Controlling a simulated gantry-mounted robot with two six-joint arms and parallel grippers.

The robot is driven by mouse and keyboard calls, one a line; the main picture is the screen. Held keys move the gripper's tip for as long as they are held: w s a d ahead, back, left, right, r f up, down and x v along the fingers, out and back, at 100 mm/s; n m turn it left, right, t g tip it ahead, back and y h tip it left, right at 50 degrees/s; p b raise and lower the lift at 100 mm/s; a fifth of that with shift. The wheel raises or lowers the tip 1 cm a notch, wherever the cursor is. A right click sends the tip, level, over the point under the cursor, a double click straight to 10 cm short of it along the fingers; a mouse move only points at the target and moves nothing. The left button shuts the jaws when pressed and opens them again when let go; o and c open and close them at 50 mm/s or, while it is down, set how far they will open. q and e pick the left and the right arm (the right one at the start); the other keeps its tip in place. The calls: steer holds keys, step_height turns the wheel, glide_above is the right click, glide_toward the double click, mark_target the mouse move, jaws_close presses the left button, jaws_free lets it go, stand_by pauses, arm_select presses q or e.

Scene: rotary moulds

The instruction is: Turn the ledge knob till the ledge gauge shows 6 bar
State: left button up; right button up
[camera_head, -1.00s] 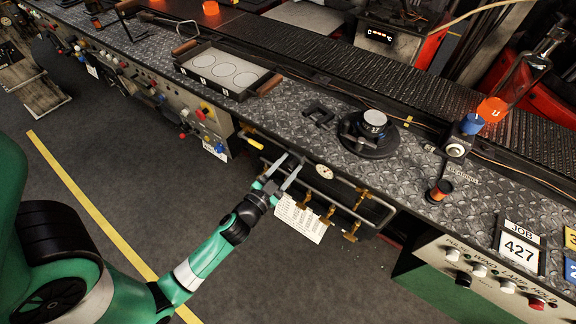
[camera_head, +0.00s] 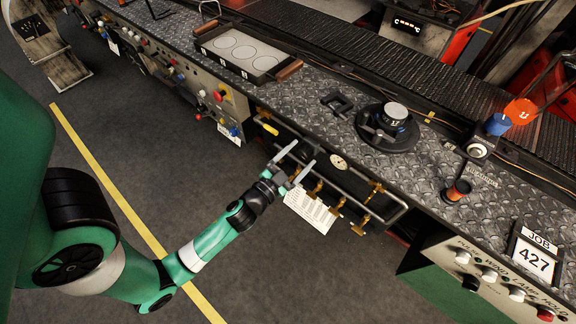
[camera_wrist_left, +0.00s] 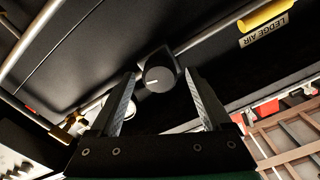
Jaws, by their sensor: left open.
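The ledge knob (camera_wrist_left: 158,76) is a round black knob with a pale mark on its face, in the middle of the left wrist view. My left gripper (camera_wrist_left: 160,80) is open, with one finger on each side of the knob; I cannot tell whether they touch it. In the head view my left gripper (camera_head: 295,163) is at the pipework under the ledge, and the knob is hard to make out among the dark parts there. The ledge gauge (camera_head: 338,162) is a small white dial just right of the gripper; its reading is too small to tell. My right gripper is not in view.
A yellow handle (camera_wrist_left: 265,15) sits beside a LEDGE AIR label (camera_wrist_left: 264,31). Brass valves (camera_head: 338,206) and a white tag sheet (camera_head: 310,208) hang below the pipe. The ledge (camera_head: 290,100) overhangs the pipework. The floor in front is clear.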

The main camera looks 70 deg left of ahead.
arm_select(q)
steer(key=b+v, duration=0.4)
steer(key=v, duration=0.6)
steer(key=shift+s+b, duration=0.15)
steer(key=shift+b, duration=0.25)
steer(key=shift+d, duration=0.1)
